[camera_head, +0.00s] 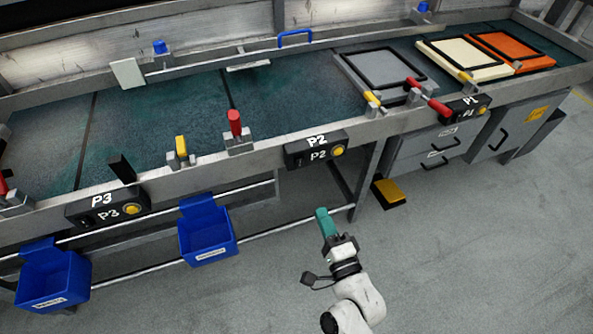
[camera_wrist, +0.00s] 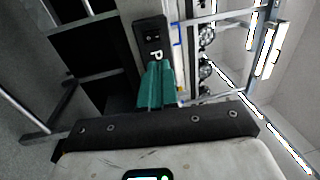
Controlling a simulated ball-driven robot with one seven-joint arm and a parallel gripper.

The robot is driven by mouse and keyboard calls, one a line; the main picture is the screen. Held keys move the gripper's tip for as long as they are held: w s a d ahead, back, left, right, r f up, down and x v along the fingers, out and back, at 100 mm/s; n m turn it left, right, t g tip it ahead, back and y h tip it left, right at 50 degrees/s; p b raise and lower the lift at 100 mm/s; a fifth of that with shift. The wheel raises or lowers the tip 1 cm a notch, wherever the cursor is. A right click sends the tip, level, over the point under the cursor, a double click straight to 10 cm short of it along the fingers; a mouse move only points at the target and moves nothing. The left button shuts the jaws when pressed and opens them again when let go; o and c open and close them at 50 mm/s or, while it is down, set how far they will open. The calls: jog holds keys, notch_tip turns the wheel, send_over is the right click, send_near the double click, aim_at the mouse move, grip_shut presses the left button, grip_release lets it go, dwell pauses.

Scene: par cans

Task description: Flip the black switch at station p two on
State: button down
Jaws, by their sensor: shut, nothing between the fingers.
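The P2 station is a black box (camera_head: 315,149) on the front rail of the bench, with white P2 lettering and a round yellow button (camera_head: 338,151) at its right end. In the wrist view a black box (camera_wrist: 150,35) with a white letter P lies just beyond my fingertips, and a small dark switch (camera_wrist: 152,38) shows on its face. Whether the switch is on or off is too small to tell. My gripper (camera_head: 321,212) has teal fingers, shut and empty, in front of and below the P2 box. The fingers (camera_wrist: 156,66) also show in the wrist view, covering part of the box.
The P3 box (camera_head: 107,206) is to the left and the P1 box (camera_head: 466,108) to the right. Red and yellow clamps (camera_head: 235,125) line the bench rail (camera_head: 215,170). Blue bins (camera_head: 206,232) hang below. A yellow pedal (camera_head: 389,192) is on the floor; open floor lies in front.

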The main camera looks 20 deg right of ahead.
aim_at(299, 160)
jog(key=w, duration=0.4)
jog(key=w+r, duration=0.1)
jog(key=w, duration=0.4)
jog(key=w+r+p, duration=0.1)
jog(key=w, duration=0.4)
jog(key=p, duration=0.1)
jog(key=r+p, duration=0.1)
jog(key=p, duration=0.1)
jog(key=shift+w+g, duration=0.2)
jog(key=shift+g, duration=0.1)
jog(key=shift+f+b, duration=0.4)
jog(key=shift+s, duration=0.15)
